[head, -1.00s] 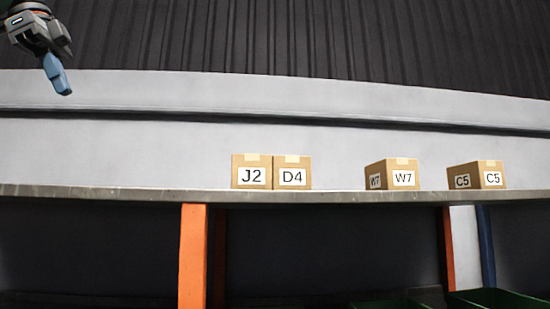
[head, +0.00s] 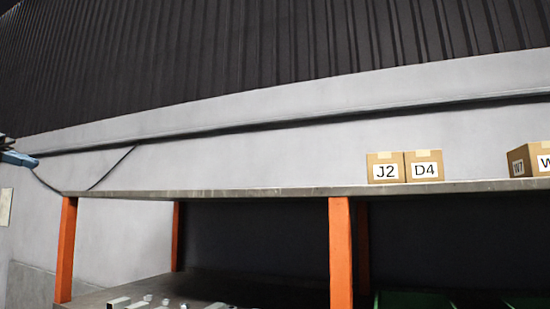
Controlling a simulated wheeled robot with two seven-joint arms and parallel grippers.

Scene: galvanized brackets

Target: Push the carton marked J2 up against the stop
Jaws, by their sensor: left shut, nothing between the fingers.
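The carton marked J2 (head: 385,168) stands upright on the upper shelf (head: 250,191), right of the picture's middle. The carton marked D4 (head: 424,166) stands right beside it on its right, with no gap that I can see. No stop can be made out in this view. My left gripper (head: 20,159) shows at the far left edge, partly cut off. Its blue fingers are shut and empty, far left of the J2 carton. My right gripper is not in view.
A carton marked W7 (head: 530,160) stands at the right edge, partly cut off. The shelf left of J2 is bare. Orange posts (head: 341,250) hold the shelf. A lower surface (head: 85,300) carries several metal brackets. Green bins (head: 400,300) show at the bottom right. A dark cable (head: 110,170) hangs on the wall.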

